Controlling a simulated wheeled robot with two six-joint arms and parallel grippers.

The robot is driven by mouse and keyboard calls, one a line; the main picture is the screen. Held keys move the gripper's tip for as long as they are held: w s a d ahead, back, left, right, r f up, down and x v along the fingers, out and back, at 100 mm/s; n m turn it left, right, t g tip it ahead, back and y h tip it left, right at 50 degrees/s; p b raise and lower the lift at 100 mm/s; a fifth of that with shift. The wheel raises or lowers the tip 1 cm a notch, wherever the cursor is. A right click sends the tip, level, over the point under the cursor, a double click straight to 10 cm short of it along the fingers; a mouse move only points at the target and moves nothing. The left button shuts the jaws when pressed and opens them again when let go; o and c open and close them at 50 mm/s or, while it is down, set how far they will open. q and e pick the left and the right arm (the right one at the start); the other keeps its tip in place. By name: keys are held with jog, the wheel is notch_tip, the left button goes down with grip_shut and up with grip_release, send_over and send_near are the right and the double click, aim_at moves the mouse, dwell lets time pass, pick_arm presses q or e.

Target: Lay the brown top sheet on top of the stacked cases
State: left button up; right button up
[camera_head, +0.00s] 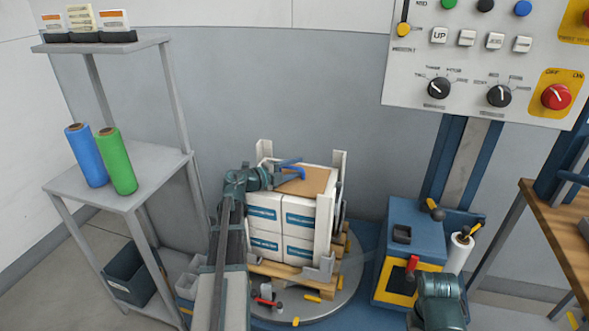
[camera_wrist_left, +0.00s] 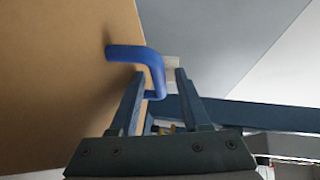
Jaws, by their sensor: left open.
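The brown top sheet (camera_head: 312,181) is a flat panel with a blue handle (camera_head: 293,173). In the head view it lies over the top of the stacked white cases (camera_head: 265,214); whether it touches them all over I cannot tell. My left gripper (camera_head: 287,170) is at the handle above the sheet. In the left wrist view its fingers (camera_wrist_left: 158,95) are apart, with part of the blue handle (camera_wrist_left: 135,52) between them, and the brown sheet (camera_wrist_left: 60,80) fills the left side. Part of my right arm shows at the lower right, but its jaws do not show.
White corner posts (camera_head: 326,215) stand around the cases, on a wooden pallet (camera_head: 288,281) over a round turntable (camera_head: 345,290). A shelf (camera_head: 150,165) with blue and green rolls stands left. A control panel (camera_head: 485,60) and blue-yellow machine (camera_head: 405,240) stand right.

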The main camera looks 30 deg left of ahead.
aim_at(293, 182)
pick_arm(q)
jog(key=p+v, duration=0.2)
jog(key=v, duration=1)
jog(key=shift+r, duration=0.15)
jog(key=w+d+r+n+y+p, duration=1)
jog(key=r+n+y, duration=0.25)
jog(key=n, duration=0.25)
jog(key=s+d+f+n+g+h+p, duration=0.2)
jog(key=s+d+f+g+p, duration=0.25)
jog(key=d, duration=0.45)
jog(key=s+d+f+n+g+h+p, duration=0.2)
jog(key=s+d+f+g+p, duration=0.15)
jog(key=s+d, duration=0.4)
jog(key=s+d+f+m+g+h+p, duration=0.1)
jog(key=s+d+g, duration=0.6)
jog(key=s+d, duration=0.7)
jog(key=shift+s+d+f+m+h+p, duration=0.2)
jog(key=shift+f+m+h+p, duration=0.3)
jog(key=shift+p, duration=0.35)
jog(key=shift+w+r, duration=0.1)
